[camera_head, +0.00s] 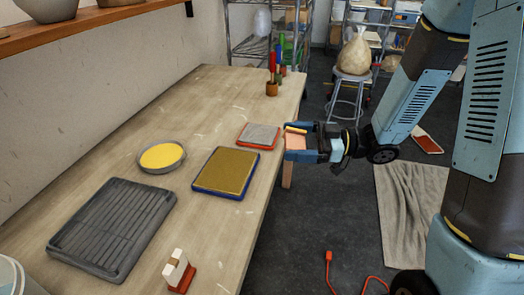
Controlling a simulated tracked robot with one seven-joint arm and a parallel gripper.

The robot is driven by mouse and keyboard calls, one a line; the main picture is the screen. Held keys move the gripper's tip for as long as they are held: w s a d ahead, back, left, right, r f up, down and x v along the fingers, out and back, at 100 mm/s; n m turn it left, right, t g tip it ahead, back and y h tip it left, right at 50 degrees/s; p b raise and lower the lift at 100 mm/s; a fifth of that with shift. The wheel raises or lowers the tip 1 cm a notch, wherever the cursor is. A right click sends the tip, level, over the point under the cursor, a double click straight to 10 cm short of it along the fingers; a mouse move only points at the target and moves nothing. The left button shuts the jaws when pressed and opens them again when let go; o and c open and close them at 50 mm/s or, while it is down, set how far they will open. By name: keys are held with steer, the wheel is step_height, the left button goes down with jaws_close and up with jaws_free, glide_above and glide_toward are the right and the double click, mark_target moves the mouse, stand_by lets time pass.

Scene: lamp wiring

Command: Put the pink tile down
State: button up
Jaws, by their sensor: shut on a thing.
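My gripper (297,141) is at the right edge of the wooden table, level with the far half of its top. It is shut on a pink tile (298,142), which shows between the two fingers. The fingers hide part of the tile. The tile looks to be beyond the table's long edge, but I cannot tell its height exactly.
On the table (226,108) are a red-rimmed grey tray (260,136) beside my gripper, a blue-rimmed tray (226,172), a yellow-filled bowl (162,157), a dark ribbed tray (112,228) and a red-and-white block (178,270). The table's far middle is clear. A stool (346,88) stands behind.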

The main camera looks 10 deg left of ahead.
steer(key=w+a+f, duration=0.3)
steer(key=w+a, duration=0.2)
glide_above(267, 162)
steer(key=f, duration=0.4)
steer(key=shift+s+d+f, duration=0.3)
steer(key=shift+s+d, duration=0.05)
steer(key=shift+w+a+f, duration=0.1)
steer(key=shift+a+f, duration=0.05)
steer(key=shift+f, duration=0.5)
steer(key=shift+w+a+f, duration=0.1)
steer(key=shift+w+f, duration=0.05)
steer(key=shift+f, duration=0.5)
steer(key=shift+w+a+f, duration=0.1)
steer(key=shift+a+f, duration=0.05)
steer(key=shift+f, duration=0.5)
steer(key=shift+f, duration=0.15)
steer(key=o, duration=0.8)
steer(key=shift+o, duration=0.2)
steer(key=w+d, duration=0.2)
steer(key=d, duration=1.1)
steer(key=shift+d+r, duration=0.2)
steer(key=shift+d, duration=0.15)
